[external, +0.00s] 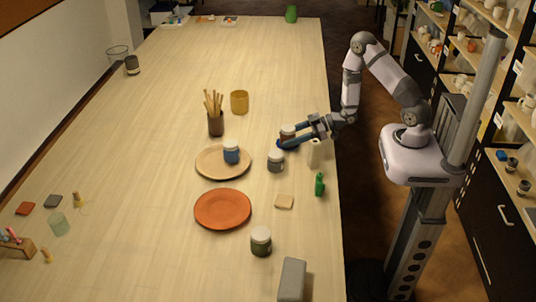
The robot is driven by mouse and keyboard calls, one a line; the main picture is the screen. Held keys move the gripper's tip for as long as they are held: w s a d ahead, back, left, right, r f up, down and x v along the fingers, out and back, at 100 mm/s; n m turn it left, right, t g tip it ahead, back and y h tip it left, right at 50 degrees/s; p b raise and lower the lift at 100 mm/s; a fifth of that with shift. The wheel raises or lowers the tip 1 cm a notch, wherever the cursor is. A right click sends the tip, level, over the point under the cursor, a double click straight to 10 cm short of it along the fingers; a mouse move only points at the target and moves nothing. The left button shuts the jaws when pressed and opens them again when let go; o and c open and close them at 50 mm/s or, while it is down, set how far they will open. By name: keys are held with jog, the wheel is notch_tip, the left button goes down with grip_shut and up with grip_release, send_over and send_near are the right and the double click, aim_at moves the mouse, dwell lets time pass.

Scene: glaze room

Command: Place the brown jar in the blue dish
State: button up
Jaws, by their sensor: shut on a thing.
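The brown jar (287,132), with a pale lid, is at the right part of the table in the external view. My gripper (291,138) reaches in from the right and is shut on it, with the fingers hiding part of its body. The blue dish (282,147) shows as a small dark blue edge just below the jar and fingers. Most of it is hidden. I cannot tell whether the jar touches the dish or is held just above it.
A grey jar (276,162) and a cream cylinder (314,153) stand close by. A blue jar (231,153) sits on a tan plate (207,170). An orange plate (222,209), a brush holder (216,124) and a yellow cup (239,102) are around. The far table is mostly clear.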

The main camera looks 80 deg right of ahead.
jog(key=shift+f, duration=0.2)
jog(key=o, duration=1.4)
jog(key=shift+c, duration=0.2)
jog(key=shift+r, duration=0.2)
jog(key=shift+r+p, duration=0.55)
jog(key=shift+p, duration=0.1)
jog(key=v, duration=1)
jog(key=shift+d, duration=0.1)
jog(key=shift+p+v, duration=0.9)
jog(key=shift+v, duration=0.05)
jog(key=shift+s+f, duration=0.1)
jog(key=shift+f, duration=0.05)
jog(key=shift+f, duration=0.1)
